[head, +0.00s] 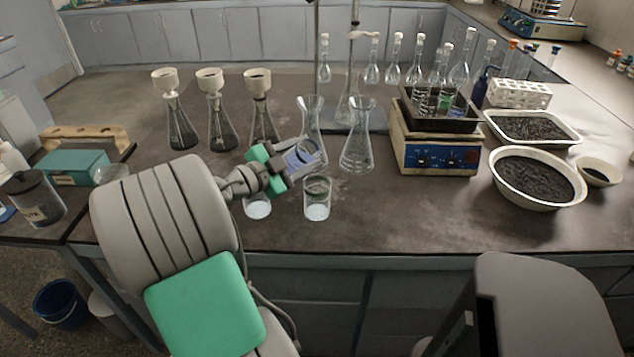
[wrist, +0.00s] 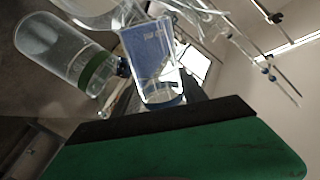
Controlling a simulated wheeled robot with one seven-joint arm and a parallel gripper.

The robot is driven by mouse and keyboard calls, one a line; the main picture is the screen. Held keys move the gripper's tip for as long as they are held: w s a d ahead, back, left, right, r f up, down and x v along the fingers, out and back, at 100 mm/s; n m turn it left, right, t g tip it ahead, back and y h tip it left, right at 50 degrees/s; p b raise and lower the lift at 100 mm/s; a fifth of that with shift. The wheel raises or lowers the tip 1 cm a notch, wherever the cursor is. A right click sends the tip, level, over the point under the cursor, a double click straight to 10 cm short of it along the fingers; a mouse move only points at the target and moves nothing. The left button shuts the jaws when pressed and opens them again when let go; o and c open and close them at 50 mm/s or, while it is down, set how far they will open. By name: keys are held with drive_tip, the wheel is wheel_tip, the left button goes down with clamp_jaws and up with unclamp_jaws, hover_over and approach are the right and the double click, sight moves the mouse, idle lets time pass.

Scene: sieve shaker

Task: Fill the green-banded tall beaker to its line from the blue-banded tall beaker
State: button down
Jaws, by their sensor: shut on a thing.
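My gripper (head: 290,160) is shut on the blue-banded tall beaker (head: 302,155) and holds it tilted above the bench, its mouth to the right. In the wrist view the blue-banded beaker (wrist: 150,60) is between the fingers, with blue-tinted clear walls and a blue band near one end. The green-banded tall beaker (head: 317,200) stands upright on the bench, just below and right of the held beaker. It also shows in the wrist view (wrist: 60,48), with its green band clear. Its fill level and line are too small to tell. I cannot see a stream between them.
Another beaker (head: 257,206) with pale contents stands to the left, under my gripper. Conical flasks (head: 357,145) stand close behind. Flasks with funnels (head: 213,115) are at the back left. A blue-fronted balance (head: 435,155) and a bowl of black grains (head: 537,180) are to the right.

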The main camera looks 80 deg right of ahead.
drive_tip(key=shift+f+m, duration=0.2)
drive_tip(key=shift+m, duration=0.1)
idle(0.8)
drive_tip(key=shift+s+a+r+m+p, duration=0.1)
drive_tip(key=shift+r+m+p, duration=0.25)
drive_tip(key=shift+m, duration=0.45)
idle(1.7)
drive_tip(key=shift+s+f+m+t, duration=0.1)
drive_tip(key=shift+f+m+t, duration=0.2)
drive_tip(key=shift+f+m, duration=0.3)
idle(2.1)
drive_tip(key=shift+r+m, duration=0.25)
drive_tip(key=shift+m, duration=0.25)
idle(1.2)
